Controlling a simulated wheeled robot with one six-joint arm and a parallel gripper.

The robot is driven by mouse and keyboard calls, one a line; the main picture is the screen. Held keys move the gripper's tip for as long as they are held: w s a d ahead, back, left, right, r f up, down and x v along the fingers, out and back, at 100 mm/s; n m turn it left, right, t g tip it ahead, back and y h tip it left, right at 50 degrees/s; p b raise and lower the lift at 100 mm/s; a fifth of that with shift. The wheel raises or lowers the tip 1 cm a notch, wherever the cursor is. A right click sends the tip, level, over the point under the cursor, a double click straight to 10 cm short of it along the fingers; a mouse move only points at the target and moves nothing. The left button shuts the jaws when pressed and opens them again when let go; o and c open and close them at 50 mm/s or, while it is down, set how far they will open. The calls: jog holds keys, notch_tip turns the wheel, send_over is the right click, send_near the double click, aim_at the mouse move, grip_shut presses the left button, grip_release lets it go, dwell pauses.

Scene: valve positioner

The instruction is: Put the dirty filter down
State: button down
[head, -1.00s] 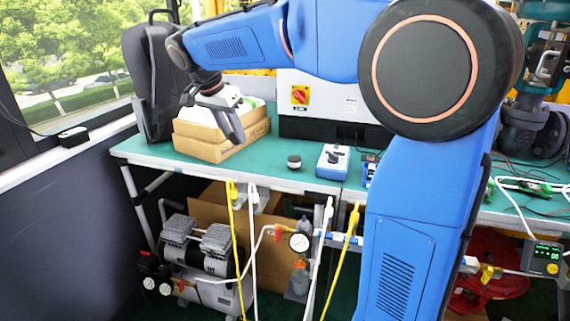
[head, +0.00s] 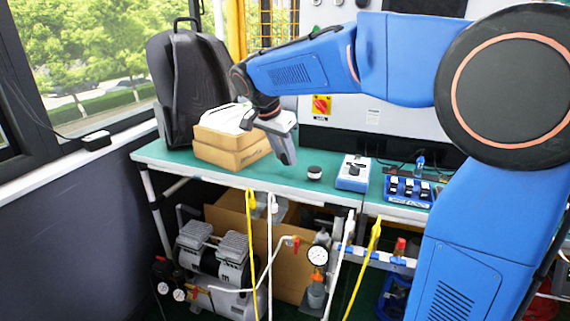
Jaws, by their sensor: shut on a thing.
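My gripper (head: 287,155) points down over the left part of the green-topped bench (head: 215,184), just right of the stacked cardboard boxes. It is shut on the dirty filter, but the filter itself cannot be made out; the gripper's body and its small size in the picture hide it. I cannot tell what that piece is. Whether the gripper touches the bench cannot be told.
Cardboard boxes (head: 230,150) with white paper on top and a black backpack (head: 190,85) stand at the bench's left. A blue-and-white box with a knob (head: 353,173) and a blue rack (head: 408,189) stand to the right.

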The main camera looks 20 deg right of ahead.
aim_at(284, 163)
jog(key=shift+f, duration=1.55)
jog(key=shift+f, duration=0.1)
jog(key=c, duration=1.3)
grip_release()
jog(key=v, duration=1.2)
jog(key=s+d+f+n+y, duration=0.1)
jog(key=s+d+f+n, duration=0.25)
jog(key=s, duration=0.35)
jog(key=s+d+f+n+y, duration=0.1)
jog(key=s+d+f+n, duration=0.1)
jog(key=s+d, duration=0.45)
jog(key=s+d+f+n+t+y, duration=0.1)
jog(key=s+f+n, duration=0.5)
jog(key=s+f, duration=0.7)
jog(key=s+d+t, duration=0.1)
jog(key=s, duration=0.3)
jog(key=shift+f+t+y, duration=0.3)
jog(key=shift+f+y, duration=0.1)
